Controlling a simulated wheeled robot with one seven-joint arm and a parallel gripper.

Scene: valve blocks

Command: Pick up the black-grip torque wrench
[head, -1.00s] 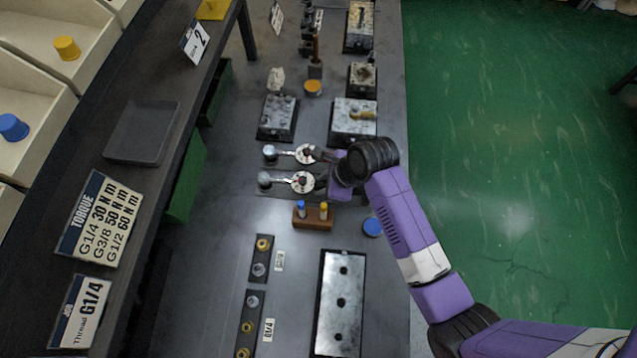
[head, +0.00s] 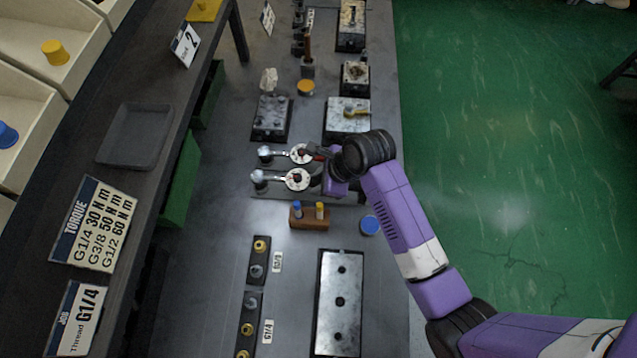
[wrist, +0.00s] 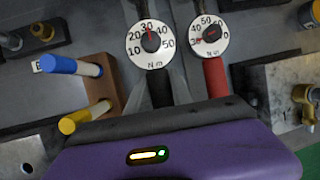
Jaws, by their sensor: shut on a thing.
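The black-grip torque wrench (head: 297,179) lies at the middle of the bench in the head view, with its round white dial showing. In the wrist view its dial (wrist: 150,39) and black handle (wrist: 159,88) point down toward my gripper. My gripper (wrist: 160,92) is shut on the black handle; in the head view my gripper (head: 325,182) is at the handle end. The grip's far end is hidden by my gripper. The red-grip wrench (wrist: 213,70) lies beside it on the right in the wrist view, apart from the fingers; it also shows in the head view (head: 300,154).
A wooden block (head: 309,220) with a blue and a yellow peg stands close to my gripper. A metal valve block (head: 347,116) lies on the other side. A blue cap (head: 370,225) sits near the bench edge. Green floor (head: 500,150) is open to the right.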

